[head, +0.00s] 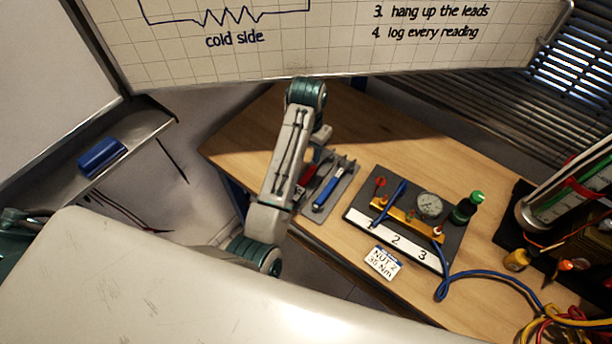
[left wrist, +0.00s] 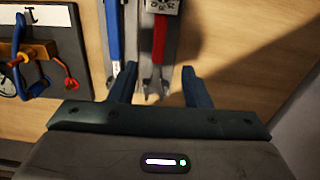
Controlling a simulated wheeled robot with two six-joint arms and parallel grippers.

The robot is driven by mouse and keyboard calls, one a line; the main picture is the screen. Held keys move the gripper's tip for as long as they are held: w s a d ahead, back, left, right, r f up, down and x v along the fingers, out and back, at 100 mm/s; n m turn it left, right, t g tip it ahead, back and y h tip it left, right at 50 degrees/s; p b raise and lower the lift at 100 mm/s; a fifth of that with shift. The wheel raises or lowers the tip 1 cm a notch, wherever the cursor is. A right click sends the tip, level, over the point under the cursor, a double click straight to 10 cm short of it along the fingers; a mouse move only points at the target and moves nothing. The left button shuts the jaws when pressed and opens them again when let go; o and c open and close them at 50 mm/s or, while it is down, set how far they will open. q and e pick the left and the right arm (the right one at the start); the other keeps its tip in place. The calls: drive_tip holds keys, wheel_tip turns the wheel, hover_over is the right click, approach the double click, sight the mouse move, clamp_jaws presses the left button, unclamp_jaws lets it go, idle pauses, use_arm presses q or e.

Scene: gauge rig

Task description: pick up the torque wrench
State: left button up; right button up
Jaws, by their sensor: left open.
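One has a blue handle (head: 327,194) and the other a red handle (head: 307,174); I cannot tell for sure which is the torque wrench. In the left wrist view, the red-handled wrench (left wrist: 159,38) has its forked grey end pointing toward the gap between my fingers, and the blue-handled wrench (left wrist: 113,38) is left of it. My left gripper (left wrist: 158,86) is open and empty above the tray. In the head view my arm hides part of the tray. My right gripper is out of view.
A dark gauge rig (head: 425,225) with a round dial (head: 428,205) stands right of the tray. A card reading "NUT 2 35 Nm" (head: 383,262) lies before it. A blue cable (head: 485,276) runs right toward clutter. A whiteboard (head: 330,35) hangs behind the bench.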

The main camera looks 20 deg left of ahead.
use_arm(q)
drive_tip(key=p, duration=0.2)
hover_over(307, 175)
wheel_tip(307, 175, down, 5)
drive_tip(key=shift+s+a, duration=0.1)
wheel_tip(307, 175, down, 4)
drive_tip(key=shift+f+p, duration=0.1)
drive_tip(key=shift+p, duration=0.85)
drive_tip(key=shift+f, duration=0.65)
drive_tip(key=shift+c, duration=0.4)
clamp_jaws()
